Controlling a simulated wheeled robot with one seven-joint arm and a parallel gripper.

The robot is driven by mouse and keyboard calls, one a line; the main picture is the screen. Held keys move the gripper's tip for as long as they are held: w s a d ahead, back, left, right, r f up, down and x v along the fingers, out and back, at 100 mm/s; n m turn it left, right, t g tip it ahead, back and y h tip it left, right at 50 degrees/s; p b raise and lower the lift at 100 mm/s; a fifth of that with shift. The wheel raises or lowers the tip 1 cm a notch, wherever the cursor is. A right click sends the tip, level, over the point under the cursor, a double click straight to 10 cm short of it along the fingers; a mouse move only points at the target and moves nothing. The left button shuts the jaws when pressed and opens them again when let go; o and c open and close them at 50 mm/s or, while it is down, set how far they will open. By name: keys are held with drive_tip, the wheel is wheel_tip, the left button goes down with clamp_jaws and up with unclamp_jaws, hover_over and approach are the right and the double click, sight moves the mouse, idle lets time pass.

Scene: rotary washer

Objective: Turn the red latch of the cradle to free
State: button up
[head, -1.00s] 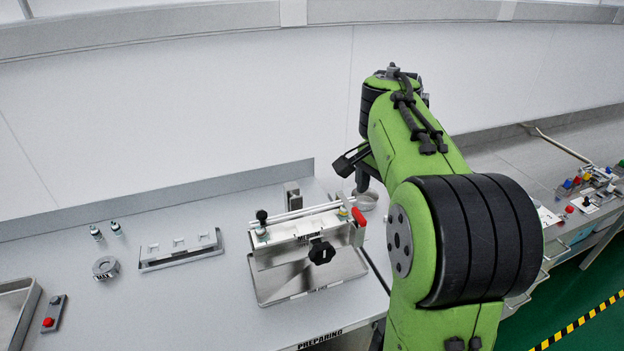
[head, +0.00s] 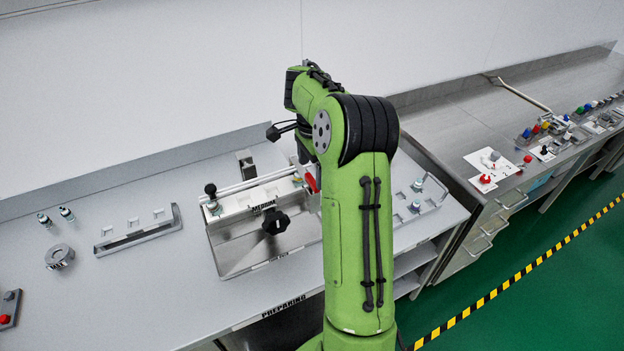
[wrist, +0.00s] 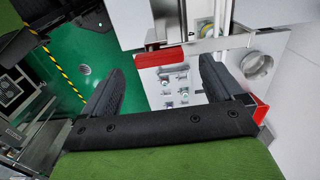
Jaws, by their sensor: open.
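The cradle (head: 238,205), a metal frame with a black star knob on its front and a black ball knob at its left end, stands on the bench. Its red latch (head: 312,182) is at the right end, partly hidden by my arm. In the wrist view the red latch (wrist: 160,57) lies crosswise beyond my fingertips, between them in the picture. My gripper (wrist: 158,72) is open and empty, its two black fingers either side of the latch's line. I cannot tell how far off the latch is. My arm hides most of the gripper in the head view.
A metal tray with small fittings (head: 437,190) is right of the cradle. A slotted rack (head: 138,238), a round grey part (head: 60,256) and two small vials (head: 66,213) are to the left. The bench front between them is clear.

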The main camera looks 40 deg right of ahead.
sight(312, 180)
drive_tip(key=shift+f, duration=1.5)
drive_tip(key=shift+c, duration=0.4)
drive_tip(key=shift+a, duration=0.1)
drive_tip(key=c, duration=1)
drive_tip(key=shift+o, duration=0.2)
